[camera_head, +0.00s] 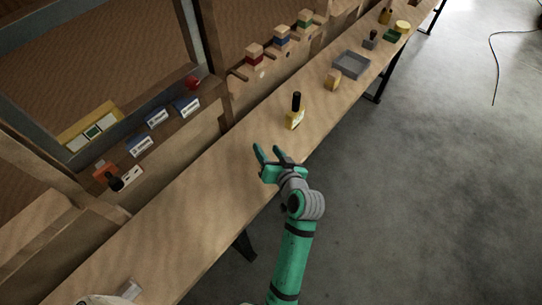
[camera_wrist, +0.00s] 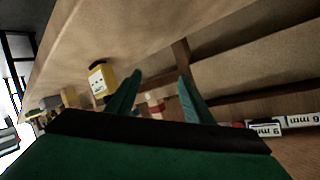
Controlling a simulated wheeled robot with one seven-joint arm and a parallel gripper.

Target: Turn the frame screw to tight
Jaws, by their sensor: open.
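I cannot tell for sure which part is the frame screw. An orange block with a black knob (camera_head: 110,178) sits at the lower left of the wooden frame, beside a white marked plate (camera_head: 129,176). A red knob (camera_head: 193,82) sits on the ledge farther right. My gripper (camera_head: 266,149) is open and empty above the bench, apart from both. In the wrist view its green fingers (camera_wrist: 160,77) are spread with nothing between them. The orange block is not clear in the wrist view.
White-and-blue label cards (camera_head: 156,117) line the ledge. Colored stacked blocks (camera_head: 282,35) and a grey tray (camera_head: 351,64) are farther off. The near-left bench is mostly clear.

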